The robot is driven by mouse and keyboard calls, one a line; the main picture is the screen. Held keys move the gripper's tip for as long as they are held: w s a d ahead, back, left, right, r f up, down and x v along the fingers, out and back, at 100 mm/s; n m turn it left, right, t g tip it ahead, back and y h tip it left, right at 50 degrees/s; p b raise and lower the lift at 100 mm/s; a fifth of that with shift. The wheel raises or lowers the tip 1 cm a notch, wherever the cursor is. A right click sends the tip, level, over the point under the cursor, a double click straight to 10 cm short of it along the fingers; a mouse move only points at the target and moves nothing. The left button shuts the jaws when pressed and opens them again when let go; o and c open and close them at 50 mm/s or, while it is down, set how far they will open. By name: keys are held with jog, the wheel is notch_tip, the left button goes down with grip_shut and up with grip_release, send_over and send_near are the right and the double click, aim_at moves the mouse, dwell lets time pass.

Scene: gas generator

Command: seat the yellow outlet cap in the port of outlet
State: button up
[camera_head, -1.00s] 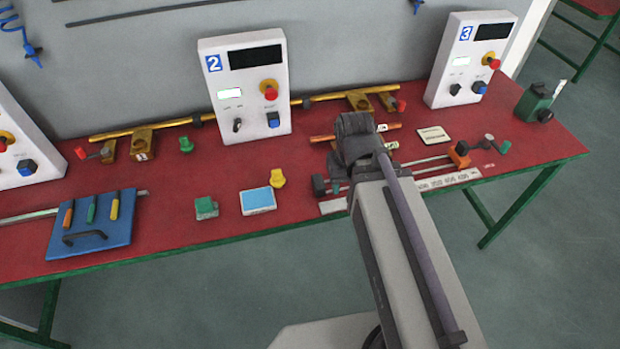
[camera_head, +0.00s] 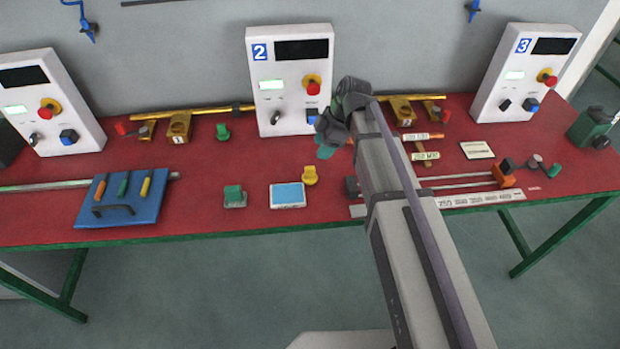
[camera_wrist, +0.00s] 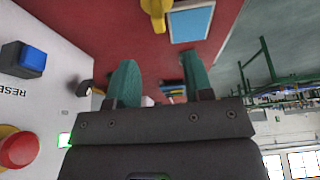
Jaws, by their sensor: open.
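The yellow outlet cap (camera_head: 310,176) stands on the red table, just right of the blue-topped white box. In the wrist view the yellow cap (camera_wrist: 156,12) shows at the top edge, beyond the fingertips and partly cut off. My gripper (camera_head: 328,140) is in front of the lower right of panel 2, above the table and apart from the cap. In the wrist view its two green fingers (camera_wrist: 158,75) are spread with nothing between them. Brass pipes with port blocks (camera_head: 180,126) run along the back of the table; I cannot tell which port is the outlet.
Control panel 2 (camera_head: 292,80) stands close behind my gripper. A blue-topped box (camera_head: 288,196), a green block (camera_head: 235,198) and a green cap (camera_head: 223,132) are left of the cap. A blue tool board (camera_head: 122,200) lies further left. A slide rail (camera_head: 465,186) lies at right.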

aim_at(310, 167)
jog(key=b+x, duration=0.3)
jog(key=x, duration=0.1)
jog(key=shift+d+f, duration=0.1)
jog(key=shift+f, duration=0.4)
jog(key=shift+a, duration=0.2)
jog(key=b+x, duration=0.5)
jog(key=shift+w+d+f, duration=0.1)
jog(key=shift+f, duration=0.05)
jog(key=shift+r, duration=0.25)
grip_shut()
